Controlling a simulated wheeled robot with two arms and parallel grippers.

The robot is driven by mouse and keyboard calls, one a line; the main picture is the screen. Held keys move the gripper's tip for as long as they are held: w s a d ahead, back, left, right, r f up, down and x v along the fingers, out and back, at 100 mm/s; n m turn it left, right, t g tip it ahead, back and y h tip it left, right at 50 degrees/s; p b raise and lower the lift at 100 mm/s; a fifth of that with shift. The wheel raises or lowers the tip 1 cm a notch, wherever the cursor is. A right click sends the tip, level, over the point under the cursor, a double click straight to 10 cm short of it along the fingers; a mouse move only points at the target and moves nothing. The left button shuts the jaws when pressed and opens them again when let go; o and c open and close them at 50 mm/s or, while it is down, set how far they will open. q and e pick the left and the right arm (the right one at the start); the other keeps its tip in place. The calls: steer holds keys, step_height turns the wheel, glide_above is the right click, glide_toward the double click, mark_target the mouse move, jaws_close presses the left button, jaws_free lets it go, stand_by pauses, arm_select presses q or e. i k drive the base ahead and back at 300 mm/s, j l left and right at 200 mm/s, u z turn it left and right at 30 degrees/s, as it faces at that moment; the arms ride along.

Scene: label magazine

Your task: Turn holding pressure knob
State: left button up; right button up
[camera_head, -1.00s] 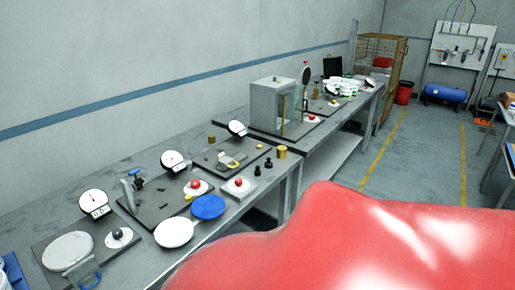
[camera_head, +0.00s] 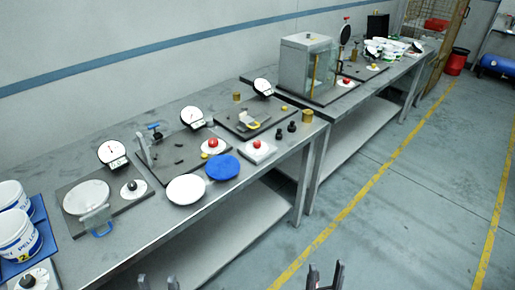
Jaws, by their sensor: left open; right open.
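Several round knobs on white dials sit along the bench, and I cannot read which one is the holding pressure knob. A black knob (camera_head: 133,185) is beside a round white plate at the left. Another black knob (camera_head: 35,276) is at the lower left corner. Red knobs stand further along: one (camera_head: 212,143) on a dark board, one (camera_head: 257,145) on a pale block, and others near the grey cabinet. My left gripper (camera_head: 158,282) is open and empty at the bottom edge. My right gripper (camera_head: 326,274) is open and empty, in front of the bench over the floor. Neither touches a knob.
The long grey bench (camera_head: 200,228) runs from lower left to upper right, with a lower shelf (camera_head: 230,235). White buckets (camera_head: 18,238) stand in a blue tray at the left. White gauges and a grey cabinet (camera_head: 306,65) stand at the back.

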mark_target(256, 144)
steer(key=z, duration=0.15)
steer(key=i+l+u, duration=0.1)
steer(key=i+l, duration=0.15)
steer(key=i, duration=0.2)
steer(key=i+l+u, duration=0.15)
steer(key=i+l, duration=0.2)
steer(key=i, duration=0.15)
